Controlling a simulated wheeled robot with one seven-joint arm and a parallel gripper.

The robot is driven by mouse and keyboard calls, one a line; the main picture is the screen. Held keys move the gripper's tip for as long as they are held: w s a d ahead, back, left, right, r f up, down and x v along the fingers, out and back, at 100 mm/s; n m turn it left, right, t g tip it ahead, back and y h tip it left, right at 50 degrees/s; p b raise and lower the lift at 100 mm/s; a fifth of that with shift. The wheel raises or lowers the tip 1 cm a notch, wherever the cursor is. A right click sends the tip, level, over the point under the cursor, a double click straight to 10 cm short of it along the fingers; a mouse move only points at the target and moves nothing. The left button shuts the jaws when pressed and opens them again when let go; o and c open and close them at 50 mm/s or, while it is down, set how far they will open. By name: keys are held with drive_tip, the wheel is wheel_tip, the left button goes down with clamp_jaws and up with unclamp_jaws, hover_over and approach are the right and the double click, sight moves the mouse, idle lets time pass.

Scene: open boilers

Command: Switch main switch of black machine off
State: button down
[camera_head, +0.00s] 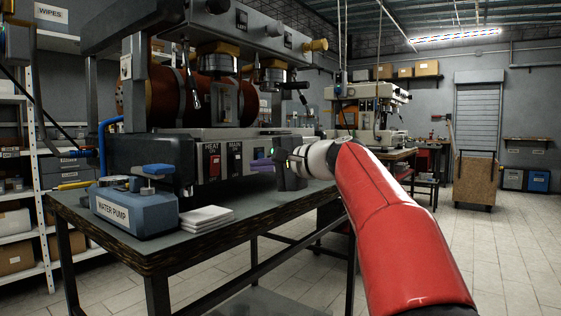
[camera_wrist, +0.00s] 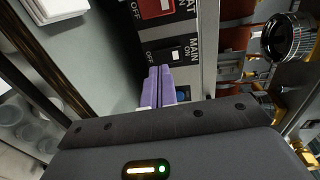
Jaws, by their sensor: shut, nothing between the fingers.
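The black machine (camera_head: 145,152) with open boilers stands on the bench at the left of the head view. Its front panel carries a red heat switch (camera_head: 211,162) and, to the right, the main switch (camera_head: 237,163). In the wrist view the main switch (camera_wrist: 175,55) is a small black panel with a white part, between OFF and ON marks; I cannot tell its setting. My gripper (camera_head: 262,163) has purple fingers, shut and empty. In the wrist view the fingertips (camera_wrist: 158,72) are close to the main switch, toward its OFF side; contact cannot be told.
A blue water pump (camera_head: 133,208) and a stack of white cloths (camera_head: 206,218) sit on the bench (camera_head: 130,253) in front of the machine. A second machine (camera_head: 367,105) stands on a bench behind. The floor at right is largely clear.

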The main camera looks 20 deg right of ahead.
sight(238, 167)
drive_tip(key=shift+x, duration=2)
drive_tip(key=shift+f, duration=0.1)
